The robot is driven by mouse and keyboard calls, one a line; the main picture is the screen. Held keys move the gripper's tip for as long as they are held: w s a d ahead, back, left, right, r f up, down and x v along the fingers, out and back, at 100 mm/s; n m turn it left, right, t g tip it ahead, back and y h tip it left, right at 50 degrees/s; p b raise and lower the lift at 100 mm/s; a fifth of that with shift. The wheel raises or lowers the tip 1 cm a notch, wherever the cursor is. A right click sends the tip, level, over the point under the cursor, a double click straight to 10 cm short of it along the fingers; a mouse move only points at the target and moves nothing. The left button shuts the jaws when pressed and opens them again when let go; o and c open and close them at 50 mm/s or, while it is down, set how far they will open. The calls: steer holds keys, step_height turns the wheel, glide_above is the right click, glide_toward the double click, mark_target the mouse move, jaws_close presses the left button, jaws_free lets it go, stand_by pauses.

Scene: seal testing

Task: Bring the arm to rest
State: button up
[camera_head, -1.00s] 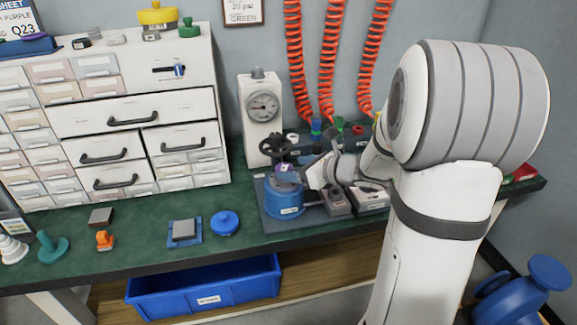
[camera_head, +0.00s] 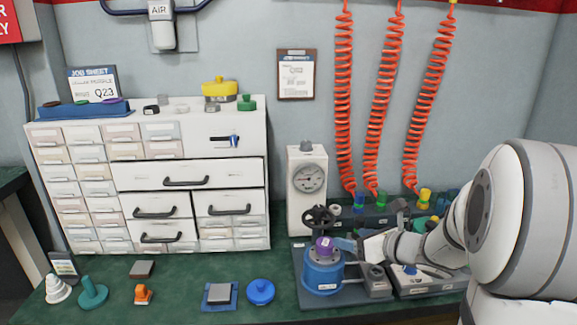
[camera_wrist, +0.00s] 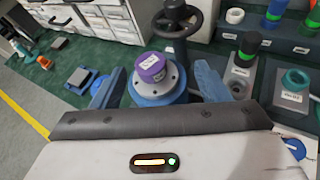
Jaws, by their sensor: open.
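My gripper (camera_wrist: 157,88) is open in the wrist view, its two blue fingers apart on either side of a purple cap (camera_wrist: 152,68). The cap sits on the grey flange of a blue cylindrical pot (camera_wrist: 158,98). I cannot tell whether a finger touches the cap. In the head view my arm comes in from the right, and my gripper (camera_head: 345,245) is close beside the purple cap (camera_head: 324,246) on top of the blue pot (camera_head: 322,275). Part of the gripper is hidden by my own wrist there.
A black handwheel (camera_head: 319,216) stands just behind the pot, below a gauge unit (camera_head: 308,190). Small fixtures (camera_head: 376,283) stand right of the pot. Orange coiled hoses (camera_head: 385,90) hang behind. A drawer cabinet (camera_head: 190,185) stands left. Loose parts, including a blue disc (camera_head: 261,291), lie on the green bench.

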steer(key=s+d+r+m+g+h+p, duration=0.1)
steer(key=s+d+r+m+h+p, duration=0.15)
steer(key=r+m+h+p, duration=0.7)
steer(key=s+d+r+m+g+p, duration=0.1)
steer(key=s+r+m+p, duration=0.2)
steer(key=r+m, duration=0.8)
steer(key=s+a+r+m+g+y+p, duration=0.1)
steer(key=s+a+m+g+p, duration=0.2)
steer(key=s+m, duration=0.5)
steer(key=s+a+m+g+y+p, duration=0.1)
steer(key=s+a+m+g+p, duration=0.2)
steer(key=s+a+m+p, duration=0.3)
steer(key=s+m, duration=0.3)
steer(key=m, duration=0.3)
steer(key=shift+s+a+r+g, duration=0.25)
steer(key=shift+a+r+g, duration=0.05)
steer(key=shift+r+g, duration=0.1)
steer(key=shift+y, duration=0.25)
